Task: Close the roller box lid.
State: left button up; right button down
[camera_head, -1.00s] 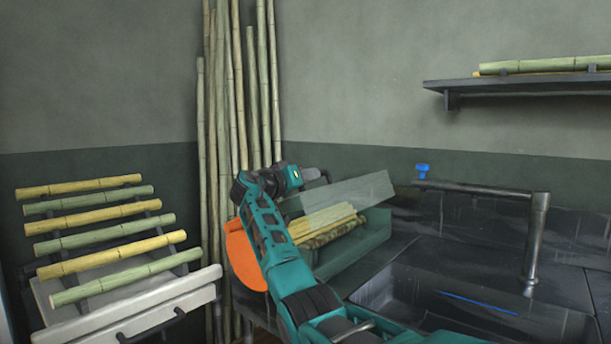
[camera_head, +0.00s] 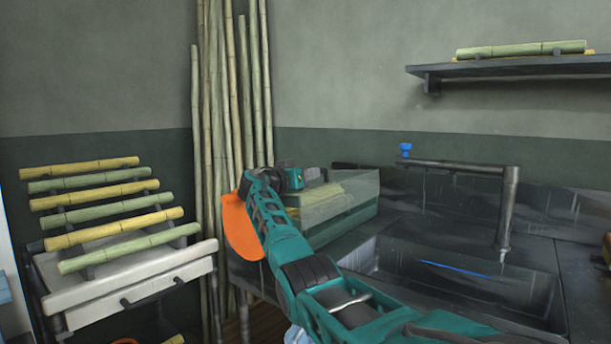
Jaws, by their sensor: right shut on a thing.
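The roller box (camera_head: 360,215) is a teal-green housing on the dark counter beside the sink. Its lid (camera_head: 338,203) is a clear, greyish panel, now low and close over the box; I cannot tell whether it touches all along its edge. Yellow rollers or cane (camera_head: 318,193) show partly through and beside it. My right gripper (camera_head: 312,174) is at the lid's far left end, shut on the lid; the fingertips are small and partly hidden. My right arm crosses in front of the box's left part. My left gripper is not in view.
A sink (camera_head: 450,275) with a dark faucet (camera_head: 508,205) lies to the right. An orange disc (camera_head: 240,228) is left of my arm. Tall cane poles (camera_head: 230,110) stand behind. A cane rack (camera_head: 120,210) is at left, a wall shelf (camera_head: 510,67) at upper right.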

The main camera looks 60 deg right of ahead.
jog(key=shift+r, duration=0.1)
jog(key=c, duration=1.1)
grip_release()
jog(key=shift+s, duration=0.1)
jog(key=shift+a, duration=0.15)
jog(key=w+a+p, duration=0.1)
jog(key=a, duration=1.1)
jog(key=shift+w+a, duration=0.25)
jog(key=shift+a, duration=0.05)
